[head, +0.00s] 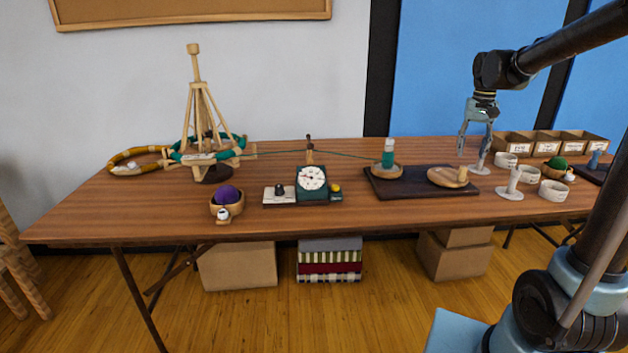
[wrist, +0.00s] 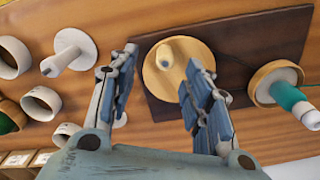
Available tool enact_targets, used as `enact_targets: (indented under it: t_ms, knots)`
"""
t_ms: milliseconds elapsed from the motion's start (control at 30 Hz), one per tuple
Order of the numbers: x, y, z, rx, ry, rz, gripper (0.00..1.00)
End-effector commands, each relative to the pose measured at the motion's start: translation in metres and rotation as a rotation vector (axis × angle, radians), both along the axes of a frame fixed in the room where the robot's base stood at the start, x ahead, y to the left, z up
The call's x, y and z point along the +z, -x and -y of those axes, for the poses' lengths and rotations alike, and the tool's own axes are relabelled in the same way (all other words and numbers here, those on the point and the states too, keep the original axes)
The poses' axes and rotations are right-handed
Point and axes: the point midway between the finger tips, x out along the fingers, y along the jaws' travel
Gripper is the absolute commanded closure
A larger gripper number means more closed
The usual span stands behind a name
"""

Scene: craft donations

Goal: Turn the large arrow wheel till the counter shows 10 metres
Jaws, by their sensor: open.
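A round pale wooden wheel (head: 447,180) with an upright peg (head: 462,173) lies on the right part of a dark board (head: 400,190). No arrow on it can be made out. My gripper (head: 471,160) hangs open and empty above the table by the wheel's right side. In the wrist view the wheel (wrist: 154,84) and its peg (wrist: 164,57) show between and beyond the open fingers (wrist: 163,58), partly covered by one finger. The counter (head: 312,180) is a dark box with a white round dial near mid-table. Its reading is too small to tell.
A spool wound with green yarn (head: 388,157) stands on the board's left part. A green strand runs left from it to a wooden yarn stand (head: 198,115). White cups (head: 553,190), white posts (head: 512,184) and labelled bins (head: 548,145) crowd the right side.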

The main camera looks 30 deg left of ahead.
Motion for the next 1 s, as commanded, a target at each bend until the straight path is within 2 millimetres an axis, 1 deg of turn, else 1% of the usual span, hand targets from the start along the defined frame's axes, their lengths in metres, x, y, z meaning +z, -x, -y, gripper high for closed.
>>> enact_targets:
  t_ms: [33,133,367,1000]
  knots:
    - [-0.001,-0.004,-0.005,0.003,0.001,-0.002,0.55]
    - [-0.002,-0.008,-0.010,0.005,0.002,-0.005,0.55]
    - [-0.013,-0.009,-0.011,0.005,0.002,-0.006,0.55]
    - [-0.073,-0.009,-0.010,0.004,0.002,-0.005,0.55]
